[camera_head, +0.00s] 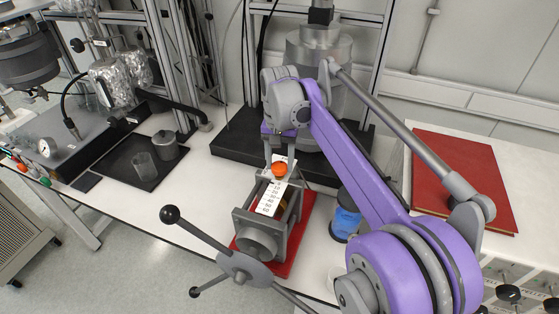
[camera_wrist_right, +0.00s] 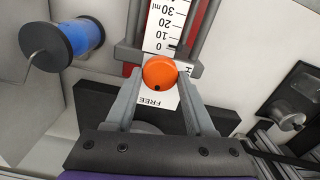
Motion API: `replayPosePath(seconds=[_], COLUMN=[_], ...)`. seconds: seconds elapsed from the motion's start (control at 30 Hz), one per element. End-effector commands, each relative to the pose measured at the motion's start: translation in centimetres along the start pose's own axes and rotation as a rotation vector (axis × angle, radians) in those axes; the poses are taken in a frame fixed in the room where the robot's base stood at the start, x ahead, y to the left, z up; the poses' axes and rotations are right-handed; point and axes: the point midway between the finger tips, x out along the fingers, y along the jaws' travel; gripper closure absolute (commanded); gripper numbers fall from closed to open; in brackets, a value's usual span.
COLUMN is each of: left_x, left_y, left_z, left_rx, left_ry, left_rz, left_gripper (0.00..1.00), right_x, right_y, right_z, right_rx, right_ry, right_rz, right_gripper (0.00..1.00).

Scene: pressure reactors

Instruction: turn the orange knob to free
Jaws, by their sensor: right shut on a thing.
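The orange knob (camera_head: 279,169) sits at the far end of a white scale plate (camera_head: 271,196) on a grey metal hand-cranked device (camera_head: 257,232). My right gripper (camera_head: 280,165) reaches down from above, its two fingers on either side of the knob. In the right wrist view, the orange knob (camera_wrist_right: 160,72) is between the fingertips of the right gripper (camera_wrist_right: 161,79), which is shut on it. A small dark dot on the knob lies on the side of the printed word FREE. Another label at the right is mostly hidden by a finger. My left gripper is not in view.
The device stands on a red base (camera_head: 300,238) with a long black-knobbed crank handle (camera_head: 205,233) toward the front. A blue spool (camera_head: 346,217) stands to its right, and a red book (camera_head: 463,180) lies further right. A black tray (camera_head: 140,178) with cups is at left.

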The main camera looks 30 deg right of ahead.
Motion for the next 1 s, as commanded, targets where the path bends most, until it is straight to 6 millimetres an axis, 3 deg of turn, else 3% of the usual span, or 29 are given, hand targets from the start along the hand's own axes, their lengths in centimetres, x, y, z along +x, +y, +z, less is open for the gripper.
replayPosePath(seconds=[0.5, 0.53, 0.6, 0.7, 1.0], left_x=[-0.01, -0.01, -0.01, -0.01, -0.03], left_y=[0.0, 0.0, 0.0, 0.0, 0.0], left_z=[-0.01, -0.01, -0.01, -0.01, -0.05], left_rx=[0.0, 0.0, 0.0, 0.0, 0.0], left_ry=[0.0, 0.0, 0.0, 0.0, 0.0], left_rz=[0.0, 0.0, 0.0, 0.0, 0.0], left_gripper=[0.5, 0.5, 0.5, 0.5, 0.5], right_x=[0.01, 0.01, 0.01, 0.01, -0.26], right_y=[0.01, 0.01, 0.01, 0.01, 0.0], right_z=[0.01, 0.01, 0.0, 0.0, -0.01], right_rx=[0.018, 0.018, 0.017, 0.017, 0.016], right_ry=[0.0, 0.0, 0.0, 0.0, 0.0], right_rz=[0.0, 0.0, 0.0, 0.0, 0.0], right_gripper=[1.0, 0.4, 0.28, 0.16, 0.16])
